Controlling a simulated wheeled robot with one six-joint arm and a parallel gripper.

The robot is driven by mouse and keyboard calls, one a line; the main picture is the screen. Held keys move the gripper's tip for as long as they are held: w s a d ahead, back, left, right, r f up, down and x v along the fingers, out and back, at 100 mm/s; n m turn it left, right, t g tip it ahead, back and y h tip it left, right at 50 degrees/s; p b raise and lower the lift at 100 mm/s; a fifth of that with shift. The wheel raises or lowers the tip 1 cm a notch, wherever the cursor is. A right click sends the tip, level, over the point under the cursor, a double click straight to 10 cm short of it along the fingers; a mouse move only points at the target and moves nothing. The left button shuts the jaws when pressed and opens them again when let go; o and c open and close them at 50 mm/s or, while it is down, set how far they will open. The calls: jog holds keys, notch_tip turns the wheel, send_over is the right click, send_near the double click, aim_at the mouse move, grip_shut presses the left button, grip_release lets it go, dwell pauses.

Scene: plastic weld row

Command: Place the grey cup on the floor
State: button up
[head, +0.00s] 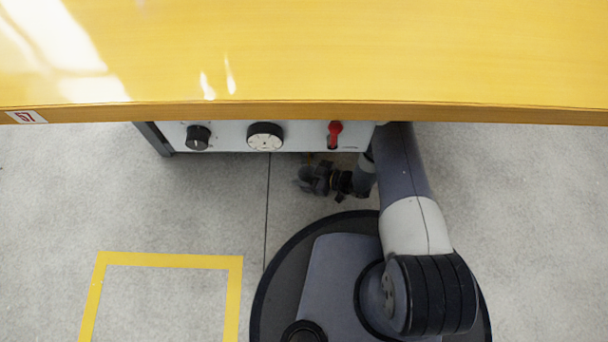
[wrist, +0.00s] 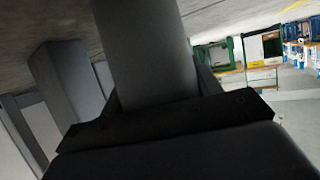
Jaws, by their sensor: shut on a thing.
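My gripper (head: 316,179) is low beneath the front edge of the yellow tabletop, in front of the grey panel. It is shut on the grey cup (wrist: 145,50), whose smooth side fills the upper middle of the wrist view. In the head view the cup is small and dark at the gripper's left end, and its outline is hard to make out. The concrete floor (head: 200,215) shows below and around the gripper. Whether the cup touches the floor cannot be told.
The yellow tabletop (head: 300,55) overhangs the area. Under it is a panel with a black knob (head: 198,137), a white dial (head: 265,136) and a red lever (head: 335,131). A yellow square outline (head: 234,290) marks clear floor at lower left. Shelving (wrist: 262,48) stands far off.

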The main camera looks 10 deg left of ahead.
jog(key=o, duration=1)
jog(key=shift+c, duration=0.2)
jog(key=shift+d+r, duration=0.2)
jog(key=p+v, duration=0.4)
jog(key=v, duration=0.7)
jog(key=shift+d, duration=0.3)
jog(key=shift+s, duration=0.1)
